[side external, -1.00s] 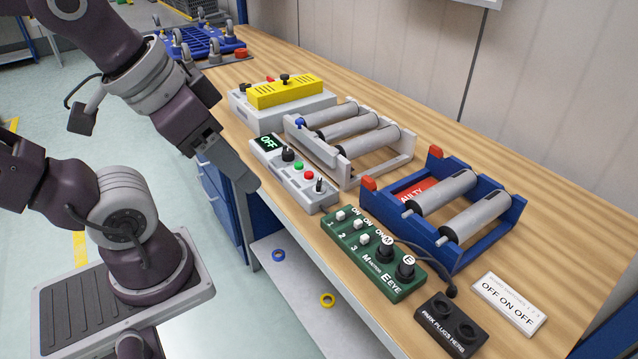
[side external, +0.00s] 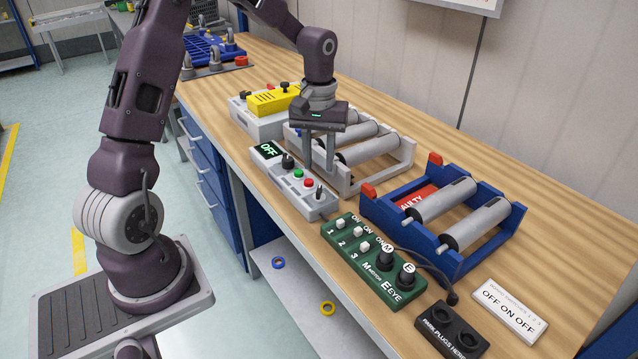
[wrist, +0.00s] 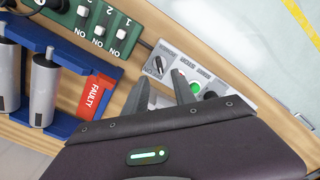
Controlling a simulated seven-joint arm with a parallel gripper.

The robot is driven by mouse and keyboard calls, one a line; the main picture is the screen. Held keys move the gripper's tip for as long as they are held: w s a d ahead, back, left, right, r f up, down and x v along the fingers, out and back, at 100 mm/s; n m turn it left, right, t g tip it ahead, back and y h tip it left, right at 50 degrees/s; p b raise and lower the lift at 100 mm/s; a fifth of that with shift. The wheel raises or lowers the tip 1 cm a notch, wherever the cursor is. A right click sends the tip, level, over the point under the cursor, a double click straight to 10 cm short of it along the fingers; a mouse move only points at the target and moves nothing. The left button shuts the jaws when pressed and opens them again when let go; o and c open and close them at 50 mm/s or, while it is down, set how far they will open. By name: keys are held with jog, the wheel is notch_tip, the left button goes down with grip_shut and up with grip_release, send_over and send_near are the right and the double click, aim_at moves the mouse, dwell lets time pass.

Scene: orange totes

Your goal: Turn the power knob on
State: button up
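The white control box (side external: 305,203) stands near the bench's front edge. Its display (side external: 268,151) reads OFF. A black knob (side external: 288,161) sits beside the display, and a smaller black-topped control (side external: 319,190) sits at the other end; it also shows in the wrist view (wrist: 158,65). A green button (side external: 298,173) and a red button (side external: 308,182) lie between them. In the wrist view, the fingers partly hide the box.
A grey roller unit (side external: 378,150) stands behind the box. A blue roller unit (side external: 450,257) marked FAULTY and a green switch panel (side external: 375,275) stand to the right. A yellow-topped grey device (side external: 262,122) is at the left. The front bench edge is close to the box.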

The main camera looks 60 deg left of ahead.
aim_at(319, 188)
notch_tip(319, 188, down, 7)
grip_shut()
